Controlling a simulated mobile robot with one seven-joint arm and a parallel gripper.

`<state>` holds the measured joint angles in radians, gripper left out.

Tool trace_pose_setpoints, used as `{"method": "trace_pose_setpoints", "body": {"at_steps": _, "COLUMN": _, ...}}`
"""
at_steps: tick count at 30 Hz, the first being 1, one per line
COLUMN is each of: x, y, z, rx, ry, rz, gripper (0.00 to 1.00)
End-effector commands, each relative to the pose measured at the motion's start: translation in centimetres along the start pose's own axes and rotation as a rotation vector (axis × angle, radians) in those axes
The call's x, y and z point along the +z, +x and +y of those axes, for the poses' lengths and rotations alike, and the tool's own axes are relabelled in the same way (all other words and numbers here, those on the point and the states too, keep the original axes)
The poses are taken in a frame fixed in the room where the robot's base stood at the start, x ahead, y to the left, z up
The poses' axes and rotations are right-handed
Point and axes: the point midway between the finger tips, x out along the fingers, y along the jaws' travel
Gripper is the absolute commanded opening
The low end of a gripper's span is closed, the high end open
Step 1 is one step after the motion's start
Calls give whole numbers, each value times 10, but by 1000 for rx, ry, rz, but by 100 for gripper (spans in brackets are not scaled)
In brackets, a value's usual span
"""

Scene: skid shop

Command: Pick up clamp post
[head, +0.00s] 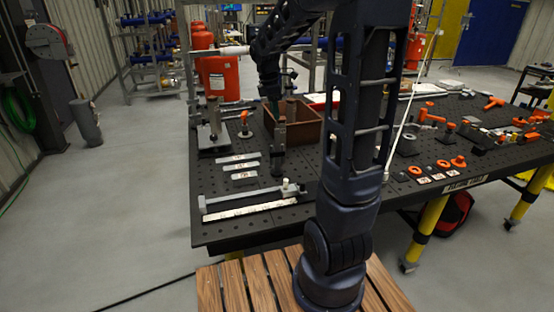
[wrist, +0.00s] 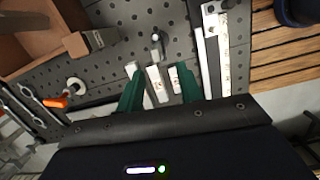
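A dark grey upright post (head: 279,158), which looks like the clamp post, stands on the black perforated table in front of the wooden box. In the wrist view a small dark upright piece with a pale top (wrist: 158,47) stands just beyond the labelled strips and may be the same post. My gripper (wrist: 160,84) shows two green fingers spread apart, with nothing held between them. In the head view my gripper hangs above the table near the box, mostly hidden by the dark arm, so its gap to the post is hard to judge.
A wooden box (head: 308,132) stands behind the post. Labelled strips (head: 240,166) lie to its left, and a long bar (head: 250,195) lies nearer. Another post on a plate (head: 214,120) and an orange-knobbed clamp (head: 244,120) stand farther left. Orange-handled tools crowd the right.

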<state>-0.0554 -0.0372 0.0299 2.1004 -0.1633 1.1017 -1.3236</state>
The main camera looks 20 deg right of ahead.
Motion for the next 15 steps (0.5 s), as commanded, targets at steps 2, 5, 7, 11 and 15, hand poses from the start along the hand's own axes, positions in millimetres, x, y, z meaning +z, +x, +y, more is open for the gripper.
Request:
{"method": "trace_pose_setpoints", "body": {"at_steps": 2, "x": -1, "y": 4, "z": 3, "rx": -6, "ry": -18, "rz": -2, "gripper": 36}}
{"method": "trace_pose_setpoints", "body": {"at_steps": 5, "x": -1, "y": 13, "z": 3, "rx": -7, "ry": -23, "rz": -3, "gripper": 36}}
{"method": "trace_pose_setpoints", "body": {"at_steps": 7, "x": -1, "y": 23, "z": 3, "rx": -8, "ry": -22, "rz": -3, "gripper": 36}}
{"method": "trace_pose_setpoints", "body": {"at_steps": 11, "x": -1, "y": 42, "z": 3, "rx": -8, "ry": -22, "rz": -3, "gripper": 36}}
{"method": "trace_pose_setpoints", "body": {"at_steps": 15, "x": -1, "y": 55, "z": 3, "rx": -6, "ry": -22, "rz": -3, "gripper": 36}}
